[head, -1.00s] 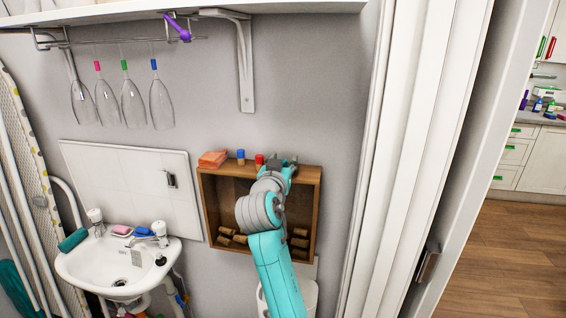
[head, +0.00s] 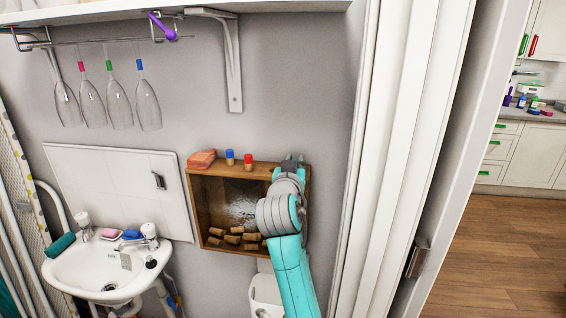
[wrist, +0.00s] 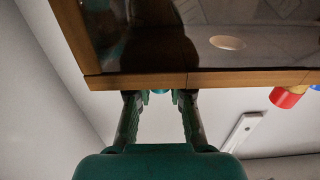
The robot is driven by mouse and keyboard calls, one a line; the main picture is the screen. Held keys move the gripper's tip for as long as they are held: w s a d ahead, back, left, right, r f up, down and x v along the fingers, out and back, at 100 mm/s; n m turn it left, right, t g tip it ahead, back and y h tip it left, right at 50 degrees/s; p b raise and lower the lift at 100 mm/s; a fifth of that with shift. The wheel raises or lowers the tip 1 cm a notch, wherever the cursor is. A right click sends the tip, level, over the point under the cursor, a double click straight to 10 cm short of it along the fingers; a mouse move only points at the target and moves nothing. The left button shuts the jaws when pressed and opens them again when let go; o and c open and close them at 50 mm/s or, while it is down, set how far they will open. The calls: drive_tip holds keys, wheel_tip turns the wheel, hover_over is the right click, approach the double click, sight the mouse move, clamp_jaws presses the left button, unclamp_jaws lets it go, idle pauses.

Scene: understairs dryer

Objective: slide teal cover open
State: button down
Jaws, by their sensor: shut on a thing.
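A wooden wall box (head: 195,205) holds several corks behind what looks like a clear front. My gripper (head: 292,160) is at the box's top right edge. In the wrist view, my gripper (wrist: 160,96) is shut on a small teal piece (wrist: 161,91) at the wooden edge, mostly hidden by the fingers. A dark glassy panel (wrist: 245,55) with a pale round spot lies beyond that edge. I take the teal piece to be part of the cover; no full teal cover shows. My arm hides the box's lower right.
Blue-topped (head: 230,157) and red-topped (head: 248,161) small items and an orange stack (head: 201,159) stand on the box top, left of my gripper. A white sink (head: 105,270) is lower left. A white door frame (head: 395,160) stands close on the right. Glasses (head: 147,104) hang upper left.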

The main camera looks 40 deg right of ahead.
drive_tip(key=c, duration=1)
unclamp_jaws()
drive_tip(key=shift+c, duration=0.2)
drive_tip(key=shift+a, duration=0.1)
drive_tip(key=v, duration=1.2)
drive_tip(key=shift+f, duration=0.1)
